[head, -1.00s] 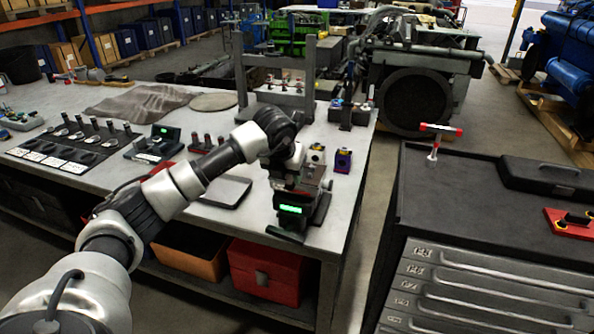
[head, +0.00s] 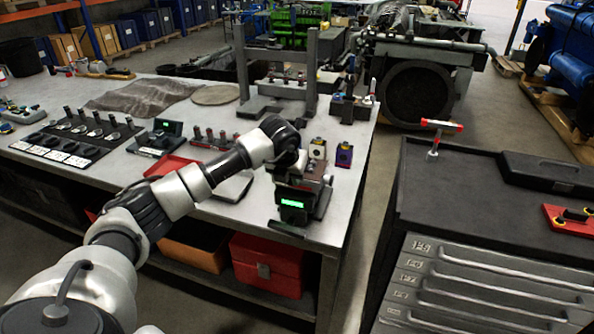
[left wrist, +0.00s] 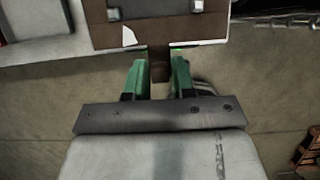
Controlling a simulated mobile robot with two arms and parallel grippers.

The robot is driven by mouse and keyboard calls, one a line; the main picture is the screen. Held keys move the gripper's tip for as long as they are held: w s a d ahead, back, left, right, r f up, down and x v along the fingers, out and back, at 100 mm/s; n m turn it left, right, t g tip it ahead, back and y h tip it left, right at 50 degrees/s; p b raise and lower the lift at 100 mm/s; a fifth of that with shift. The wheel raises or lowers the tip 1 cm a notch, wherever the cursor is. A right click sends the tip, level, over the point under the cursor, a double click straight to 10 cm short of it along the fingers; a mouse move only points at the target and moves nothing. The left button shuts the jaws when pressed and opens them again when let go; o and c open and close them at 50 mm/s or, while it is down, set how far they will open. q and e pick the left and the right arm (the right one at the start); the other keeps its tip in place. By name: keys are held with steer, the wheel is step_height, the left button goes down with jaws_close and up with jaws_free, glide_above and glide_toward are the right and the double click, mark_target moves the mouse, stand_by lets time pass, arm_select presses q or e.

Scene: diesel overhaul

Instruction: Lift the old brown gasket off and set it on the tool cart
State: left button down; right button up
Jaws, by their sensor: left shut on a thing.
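My left gripper (left wrist: 160,75) is shut on a narrow brown tab in the left wrist view. The tab runs into a wider flat brown piece, the old brown gasket (left wrist: 180,32), with a dark block over its middle. The tool cart (head: 460,205) stands on the right. My right gripper is not in view.
On the cart top are a red-ended T-handle tool (head: 442,125), a black case (head: 550,173) and a red tray (head: 572,222); its front left area is bare. A floor gap separates cart and workbench (head: 345,190). Small yellow and purple blocks stand behind the fixture.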

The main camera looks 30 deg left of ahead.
arm_select(q)
steer(key=shift+r, duration=0.1)
steer(key=shift+r+b, duration=0.5)
steer(key=shift+r, duration=0.1)
steer(key=r, duration=0.1)
steer(key=r+b, duration=0.1)
steer(key=shift+d+r+b, duration=0.3)
steer(key=shift+r, duration=0.1)
steer(key=s+d+r, duration=0.1)
steer(key=d+r, duration=1)
steer(key=shift+r, duration=0.4)
steer(key=shift+f, duration=0.1)
